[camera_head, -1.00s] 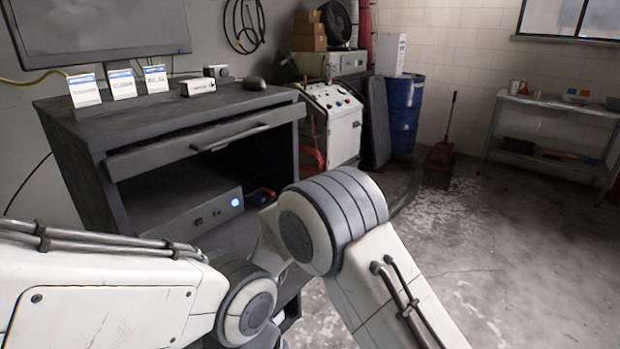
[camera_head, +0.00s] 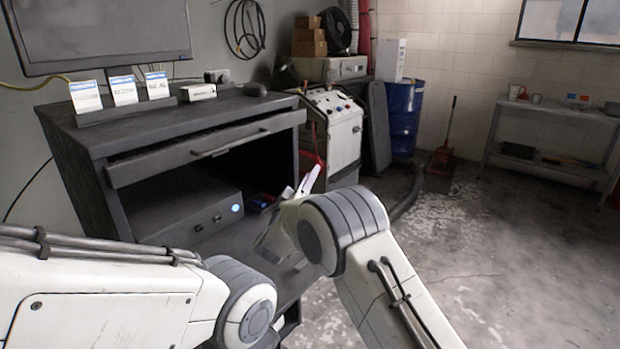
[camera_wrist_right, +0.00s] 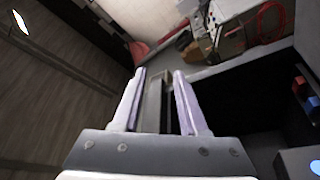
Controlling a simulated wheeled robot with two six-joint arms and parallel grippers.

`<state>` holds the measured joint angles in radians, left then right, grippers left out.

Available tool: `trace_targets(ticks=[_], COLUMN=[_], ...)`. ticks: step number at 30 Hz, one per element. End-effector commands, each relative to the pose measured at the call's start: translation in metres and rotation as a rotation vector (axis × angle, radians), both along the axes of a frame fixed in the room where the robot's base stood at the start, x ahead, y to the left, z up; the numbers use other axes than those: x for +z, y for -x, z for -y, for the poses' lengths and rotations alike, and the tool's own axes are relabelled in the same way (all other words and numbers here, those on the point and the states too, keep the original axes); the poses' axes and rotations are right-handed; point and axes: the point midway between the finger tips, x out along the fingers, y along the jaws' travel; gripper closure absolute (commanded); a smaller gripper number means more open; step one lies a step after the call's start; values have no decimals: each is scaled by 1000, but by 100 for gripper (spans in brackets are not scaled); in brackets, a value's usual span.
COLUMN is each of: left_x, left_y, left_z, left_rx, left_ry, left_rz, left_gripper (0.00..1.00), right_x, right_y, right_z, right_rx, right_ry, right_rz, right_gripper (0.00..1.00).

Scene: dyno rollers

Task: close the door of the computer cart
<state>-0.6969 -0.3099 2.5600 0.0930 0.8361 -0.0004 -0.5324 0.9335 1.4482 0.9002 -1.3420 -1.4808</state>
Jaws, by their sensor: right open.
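The dark grey computer cart (camera_head: 75,165) stands at the left. A long front panel with a bar handle (camera_head: 232,143) spans its upper front, which looks like the door; the compartment below it is open. A grey computer (camera_head: 185,210) with a lit blue button sits inside. My right gripper (camera_head: 306,180) is open, its pale fingertips up near the cart's front right side, below the panel's right end. In the right wrist view the fingers (camera_wrist_right: 158,74) are apart, with a dark upright edge (camera_wrist_right: 154,100) showing between them; I cannot tell if they touch it. My left gripper is out of view.
A monitor (camera_head: 95,35), several small cards (camera_head: 123,90) and a mouse (camera_head: 254,90) are on or above the cart top. A white machine (camera_head: 340,130) and a blue barrel (camera_head: 404,115) stand behind.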

Motion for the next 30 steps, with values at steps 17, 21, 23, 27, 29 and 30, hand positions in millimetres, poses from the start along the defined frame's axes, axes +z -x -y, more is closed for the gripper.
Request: trace_targets(ticks=[17,21,23,27,29,30], left_x=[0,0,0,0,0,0], left_y=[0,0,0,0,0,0], left_z=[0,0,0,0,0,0], left_rx=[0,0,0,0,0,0], left_ry=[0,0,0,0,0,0], left_rz=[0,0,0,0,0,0], left_gripper=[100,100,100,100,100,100], right_x=[0,0,0,0,0,0], right_y=[0,0,0,0,0,0], right_z=[0,0,0,0,0,0], right_rx=[1,1,1,1,1,1], right_ry=[0,0,0,0,0,0], right_rz=[1,1,1,1,1,1], right_gripper=[100,100,100,100,100,100])
